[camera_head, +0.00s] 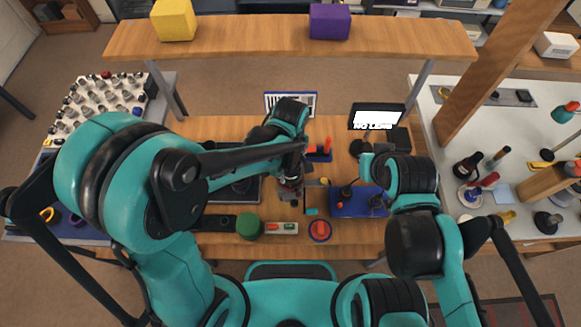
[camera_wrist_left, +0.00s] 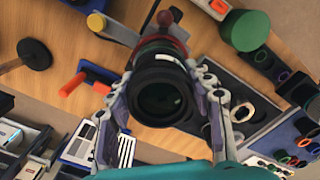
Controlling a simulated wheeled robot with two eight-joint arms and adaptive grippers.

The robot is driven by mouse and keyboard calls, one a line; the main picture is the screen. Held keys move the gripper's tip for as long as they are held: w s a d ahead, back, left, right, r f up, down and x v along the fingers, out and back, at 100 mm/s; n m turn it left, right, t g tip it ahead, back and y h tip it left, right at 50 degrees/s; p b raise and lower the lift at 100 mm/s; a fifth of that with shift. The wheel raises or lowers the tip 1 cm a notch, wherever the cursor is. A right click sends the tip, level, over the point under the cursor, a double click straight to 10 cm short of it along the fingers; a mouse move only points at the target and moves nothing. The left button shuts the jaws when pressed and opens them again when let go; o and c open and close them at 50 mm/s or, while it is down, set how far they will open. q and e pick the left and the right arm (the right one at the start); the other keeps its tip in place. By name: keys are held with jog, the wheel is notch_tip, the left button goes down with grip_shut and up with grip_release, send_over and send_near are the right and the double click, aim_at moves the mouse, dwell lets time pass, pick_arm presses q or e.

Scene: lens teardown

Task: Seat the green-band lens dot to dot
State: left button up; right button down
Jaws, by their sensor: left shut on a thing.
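My left gripper (camera_head: 291,186) is over the middle of the table. In the left wrist view the left gripper (camera_wrist_left: 165,112) has its fingers on both sides of a black lens barrel (camera_wrist_left: 160,84), which shows its round open end to the camera. Reddish and greenish bands show behind its black rim. I cannot tell whether this is the green-band lens, and no alignment dots can be made out. In the head view the barrel is mostly hidden by the gripper. My right gripper is near the blue mat (camera_head: 345,207), too dark and small to read.
A green cylinder (camera_head: 250,227) stands at the table's front, and it also shows in the left wrist view (camera_wrist_left: 246,30). Beside it is a red-topped round piece (camera_head: 320,229).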

pick_arm(q)
jog(key=shift+f+b, duration=0.6)
dwell(1.1)
jog(key=o, duration=1.5)
notch_tip(320, 180, up, 12)
jog(key=shift+r, duration=0.1)
